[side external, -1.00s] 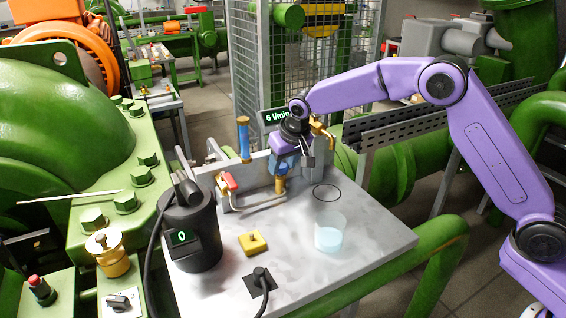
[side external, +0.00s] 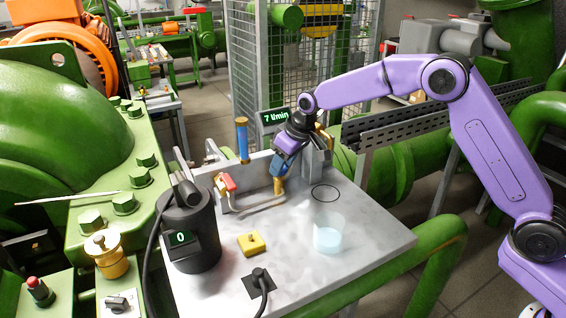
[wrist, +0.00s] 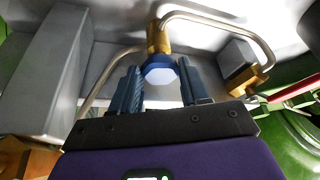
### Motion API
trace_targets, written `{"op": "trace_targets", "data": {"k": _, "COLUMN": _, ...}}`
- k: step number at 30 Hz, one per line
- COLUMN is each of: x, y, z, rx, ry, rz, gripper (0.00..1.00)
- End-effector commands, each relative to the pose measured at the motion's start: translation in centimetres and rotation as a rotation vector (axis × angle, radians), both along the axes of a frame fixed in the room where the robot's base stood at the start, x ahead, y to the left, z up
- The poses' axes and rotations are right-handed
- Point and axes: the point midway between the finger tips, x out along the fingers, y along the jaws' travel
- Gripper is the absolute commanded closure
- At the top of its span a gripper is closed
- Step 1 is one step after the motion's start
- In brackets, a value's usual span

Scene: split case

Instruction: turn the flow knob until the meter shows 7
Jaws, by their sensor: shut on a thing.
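The flow meter (side external: 276,116) behind my gripper reads 7 l/min in the side view. The flow knob (wrist: 159,74) is blue with a pale face and sits on a brass valve body (wrist: 157,38) in the wrist view. My gripper (side external: 283,166) is shut on the knob, with one blue-grey finger on each side of it. In the side view the fingers hide the knob, and only the lower brass of the valve shows below them. My gripper is tilted over the valve.
A clear beaker (side external: 329,238) with pale blue liquid stands on the grey bench (side external: 372,240). A black canister (side external: 190,232) with a 0 display, a red-handled valve (side external: 226,183), a yellow block (side external: 251,243) and a blue-and-brass column (side external: 242,138) stand left of my gripper.

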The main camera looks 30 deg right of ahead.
Motion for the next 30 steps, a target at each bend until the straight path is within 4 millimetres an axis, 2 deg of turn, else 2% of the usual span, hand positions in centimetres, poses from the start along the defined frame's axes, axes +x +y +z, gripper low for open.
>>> {"op": "trace_targets", "data": {"k": 1, "x": 0.0, "y": 0.0, "z": 0.0, "rx": 0.000, "ry": -0.002, "rz": 0.001, "gripper": 0.85}}
{"op": "trace_targets", "data": {"k": 2, "x": 0.0, "y": 0.0, "z": 0.0, "rx": 0.000, "ry": -0.002, "rz": 0.001, "gripper": 0.48}}
{"op": "trace_targets", "data": {"k": 3, "x": 0.0, "y": 0.0, "z": 0.0, "rx": 0.000, "ry": -0.002, "rz": 0.001, "gripper": 0.35}}
{"op": "trace_targets", "data": {"k": 4, "x": 0.0, "y": 0.0, "z": 0.0, "rx": 0.000, "ry": -0.002, "rz": 0.000, "gripper": 0.29}}
{"op": "trace_targets", "data": {"k": 13, "x": 0.0, "y": 0.0, "z": 0.1, "rx": 0.000, "ry": -0.001, "rz": -0.001, "gripper": 0.29}}
{"op": "trace_targets", "data": {"k": 17, "x": -0.2, "y": -0.1, "z": 1.0, "rx": 0.001, "ry": -0.003, "rz": -0.001, "gripper": 0.29}}
{"op": "trace_targets", "data": {"k": 20, "x": -0.7, "y": -0.4, "z": 2.3, "rx": 0.002, "ry": -0.005, "rz": -0.001, "gripper": 0.29}}
{"op": "trace_targets", "data": {"k": 30, "x": -3.2, "y": -1.5, "z": 8.9, "rx": 0.002, "ry": -0.006, "rz": -0.001, "gripper": 0.29}}
